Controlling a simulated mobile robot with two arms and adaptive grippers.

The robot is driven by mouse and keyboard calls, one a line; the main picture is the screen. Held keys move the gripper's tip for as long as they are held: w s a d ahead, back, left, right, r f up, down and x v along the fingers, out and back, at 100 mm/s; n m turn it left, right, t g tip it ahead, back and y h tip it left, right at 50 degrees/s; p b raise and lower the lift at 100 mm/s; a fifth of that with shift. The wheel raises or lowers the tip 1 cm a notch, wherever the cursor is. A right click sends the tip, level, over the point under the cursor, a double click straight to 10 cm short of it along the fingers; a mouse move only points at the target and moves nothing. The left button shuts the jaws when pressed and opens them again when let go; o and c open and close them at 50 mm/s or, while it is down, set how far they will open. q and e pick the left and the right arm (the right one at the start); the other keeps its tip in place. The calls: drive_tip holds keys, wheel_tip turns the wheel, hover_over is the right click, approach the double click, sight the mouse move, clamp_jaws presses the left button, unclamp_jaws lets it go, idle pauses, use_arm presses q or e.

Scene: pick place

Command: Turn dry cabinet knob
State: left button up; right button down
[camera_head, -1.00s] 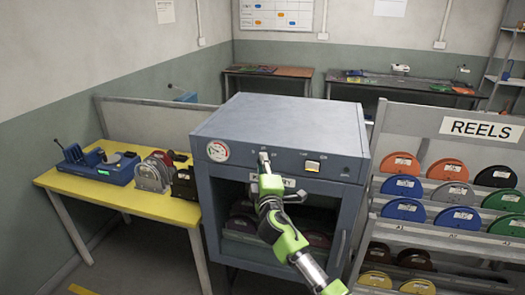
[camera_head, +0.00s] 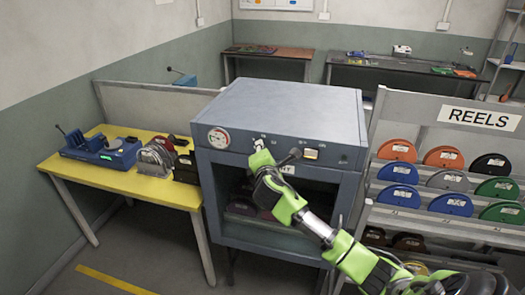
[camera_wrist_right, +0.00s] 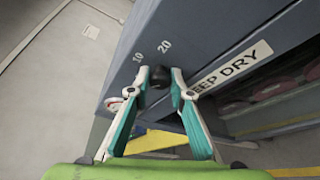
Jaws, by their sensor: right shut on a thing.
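The dry cabinet is a blue-grey box (camera_head: 290,105) in the middle of the head view, with a glass-fronted lower part and a front control panel. Its knob is a small black dial (camera_wrist_right: 158,78) beside the printed marks 10 and 20, seen in the right wrist view. My right gripper (camera_wrist_right: 158,88) is shut on the knob, one finger on each side. In the head view my green right gripper (camera_head: 258,158) reaches the panel from the lower right and hides the knob. My left gripper is not in view.
A yellow table (camera_head: 160,188) with equipment stands left. A REELS rack (camera_head: 420,125) with coloured reels stands close on the right, near my arm.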

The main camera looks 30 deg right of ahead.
drive_tip(key=shift+f, duration=0.15)
idle(0.3)
drive_tip(key=c, duration=1.8)
unclamp_jaws()
drive_tip(key=v, duration=1.2)
